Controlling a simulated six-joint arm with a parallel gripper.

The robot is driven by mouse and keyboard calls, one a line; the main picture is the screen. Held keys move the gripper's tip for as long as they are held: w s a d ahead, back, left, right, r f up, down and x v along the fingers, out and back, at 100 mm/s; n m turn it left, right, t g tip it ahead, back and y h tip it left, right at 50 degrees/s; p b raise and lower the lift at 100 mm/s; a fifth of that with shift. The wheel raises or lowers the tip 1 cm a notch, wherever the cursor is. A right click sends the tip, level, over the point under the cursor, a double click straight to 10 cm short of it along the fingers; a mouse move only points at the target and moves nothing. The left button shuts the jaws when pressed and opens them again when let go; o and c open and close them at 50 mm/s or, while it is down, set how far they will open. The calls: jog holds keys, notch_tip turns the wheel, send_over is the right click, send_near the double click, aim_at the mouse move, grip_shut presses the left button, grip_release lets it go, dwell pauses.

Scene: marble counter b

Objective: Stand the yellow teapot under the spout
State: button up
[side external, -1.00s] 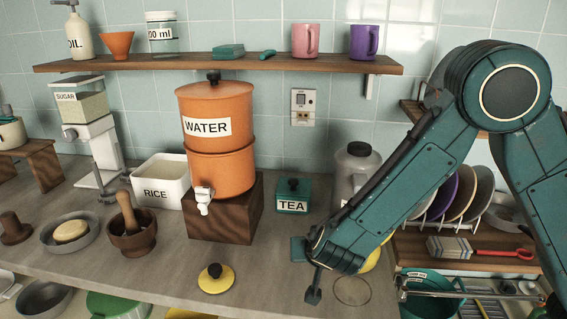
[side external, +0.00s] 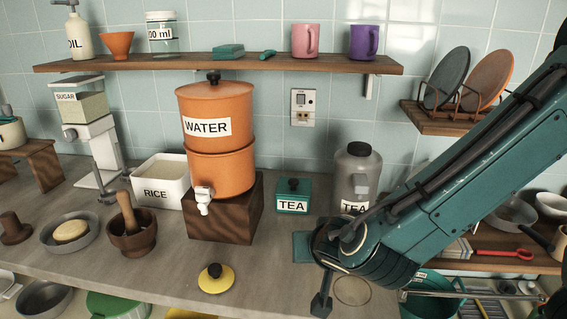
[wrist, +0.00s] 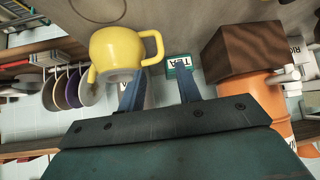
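In the side view one dark fingertip (side external: 321,304) shows low over the counter. The white spout (side external: 204,200) is on the orange water dispenser (side external: 215,140), which stands on a dark wooden block (side external: 225,220). A yellow lid with black knob (side external: 215,279) lies on the counter.
A green tea box (side external: 293,197) and a grey tea jar (side external: 357,178) stand right of the block. A thin ring (side external: 352,291) marks the counter near my gripper. A mortar (side external: 132,237) stands left of the spout. The counter before the block is clear except for the lid.

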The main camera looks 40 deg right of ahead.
jog(key=shift+s+a+r, duration=0.15)
jog(key=shift+r, duration=0.1)
dwell(0.5)
jog(key=s+d+r+n+g+y, duration=0.1)
jog(key=s+d+r+y, duration=0.1)
jog(key=s+d+r, duration=0.3)
jog(key=s+d+r+n+g+y, duration=0.1)
jog(key=d+r, duration=0.1)
jog(key=d, duration=0.5)
jog(key=s+d+r+n+y, duration=0.1)
jog(key=s+d+r+n, duration=0.1)
jog(key=s, duration=0.4)
jog(key=s+d+r+n+y, duration=0.1)
jog(key=s+d+r+n, duration=0.1)
jog(key=s, duration=0.4)
jog(key=shift+s+r+n, duration=0.15)
jog(key=shift+r+n, duration=0.05)
jog(key=shift+n, duration=0.4)
